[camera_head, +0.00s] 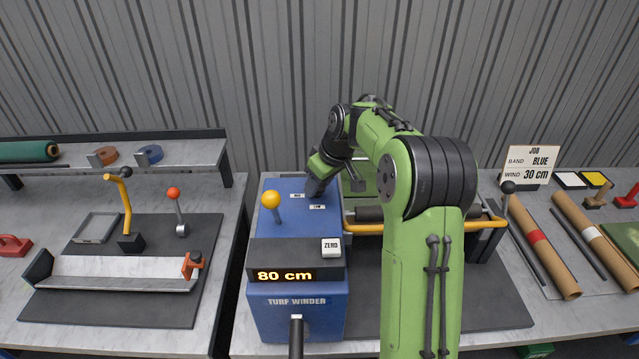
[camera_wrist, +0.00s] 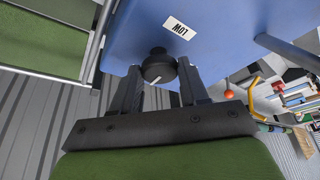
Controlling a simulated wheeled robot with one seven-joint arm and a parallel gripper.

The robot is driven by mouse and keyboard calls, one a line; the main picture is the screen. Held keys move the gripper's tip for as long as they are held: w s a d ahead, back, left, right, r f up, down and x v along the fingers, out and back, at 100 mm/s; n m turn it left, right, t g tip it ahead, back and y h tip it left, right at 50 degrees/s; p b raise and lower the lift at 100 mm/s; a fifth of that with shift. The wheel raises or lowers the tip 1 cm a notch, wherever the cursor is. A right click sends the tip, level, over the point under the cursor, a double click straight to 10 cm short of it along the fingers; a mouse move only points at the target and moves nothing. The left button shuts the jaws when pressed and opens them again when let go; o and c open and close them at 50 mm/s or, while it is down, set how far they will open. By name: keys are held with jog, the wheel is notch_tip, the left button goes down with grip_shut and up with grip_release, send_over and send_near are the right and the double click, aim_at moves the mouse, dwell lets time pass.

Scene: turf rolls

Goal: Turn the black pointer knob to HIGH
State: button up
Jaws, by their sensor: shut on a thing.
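The black pointer knob (camera_wrist: 158,66) is on the blue top of the turf winder (camera_head: 290,225). It shows between the two fingers of my gripper (camera_wrist: 158,76) in the wrist view, and the fingers are shut on its sides. A small white mark shows on the knob's near side; I cannot tell which setting it points to. A white label (camera_wrist: 177,25), upside down in the wrist view, appears to read LOW. In the head view my gripper (camera_head: 315,186) hides the knob. Two small labels show there, LOW (camera_head: 318,207) and another (camera_head: 297,196) too small to read surely. No HIGH label is visible.
A yellow-ball lever (camera_head: 271,200) stands left of my gripper. The winder has a white ZERO button (camera_head: 331,248) and a display (camera_head: 285,275) reading 80 cm. An orange bar (camera_head: 430,228) lies to the right. A job card (camera_head: 530,166) reads BLUE, 30 cm.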

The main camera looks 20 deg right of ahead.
dwell(0.3)
jog(key=o, duration=1)
jog(key=shift+o, duration=0.2)
jog(key=p+v, duration=0.2)
jog(key=v, duration=1.3)
jog(key=shift+s+r+p, duration=0.15)
jog(key=shift+r+p, duration=0.2)
jog(key=shift+r, duration=0.05)
jog(key=s+a+r+m+h, duration=0.1)
jog(key=s+a+m+h, duration=0.1)
jog(key=s+a, duration=1.05)
jog(key=s+f+m, duration=0.1)
jog(key=s+f, duration=0.2)
jog(key=s, duration=0.4)
jog(key=s+f+m+t, duration=0.1)
jog(key=s+f, duration=0.2)
jog(key=s, duration=0.5)
jog(key=shift+f, duration=0.15)
